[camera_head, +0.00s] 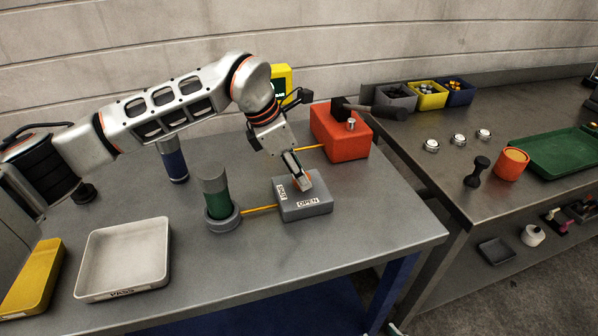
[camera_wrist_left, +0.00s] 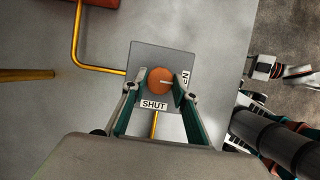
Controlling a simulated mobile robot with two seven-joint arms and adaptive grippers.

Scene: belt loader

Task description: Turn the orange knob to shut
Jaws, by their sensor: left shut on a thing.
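The orange knob (camera_wrist_left: 160,80) sits on a grey valve box (camera_head: 318,208) with labels SHUT and OPEN. In the left wrist view the white mark on the knob points right, toward the OPEN label (camera_wrist_left: 187,77). The SHUT label (camera_wrist_left: 153,105) lies at the lower edge of the box. My left gripper (camera_head: 302,181) comes down on the box from above and is shut on the knob, one finger on each side. In the head view the fingers hide most of the knob. Only a small bit of what may be my right gripper (camera_head: 393,328) shows at the bottom edge.
A yellow pipe (camera_head: 260,209) joins the box to a green cylinder (camera_head: 216,200) on its left; another leads to a red block (camera_head: 340,132) behind. A white PASS tray (camera_head: 124,258) stands front left. The tabletop right of the box is clear.

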